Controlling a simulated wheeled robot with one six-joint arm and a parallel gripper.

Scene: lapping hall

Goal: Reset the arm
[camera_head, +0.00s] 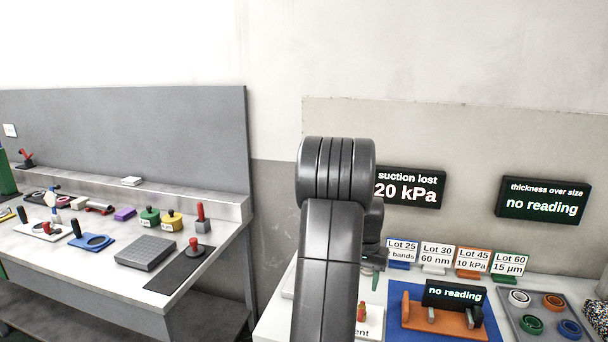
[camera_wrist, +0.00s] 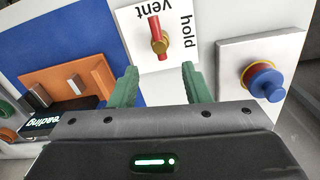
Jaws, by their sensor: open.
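My gripper (camera_wrist: 160,88) shows in the wrist view with two green fingers spread apart and nothing between them. Beyond the fingertips is a white plate marked "vent" and "hold" (camera_wrist: 182,60), with a red lever (camera_wrist: 154,28) on a brass pivot. The lever points toward the "vent" side. In the head view my dark arm stands in front of the right table and hides most of the gripper. The red lever (camera_head: 361,312) shows just right of the arm, partly cut off.
An orange gauge stand (camera_wrist: 68,84) on a blue mat (camera_wrist: 100,40) is left of the fingers; a blue knob (camera_wrist: 268,84) on a white block is right. A grey tray of coloured rings (camera_head: 545,312) is at the right. The left bench (camera_head: 60,262) holds several tools.

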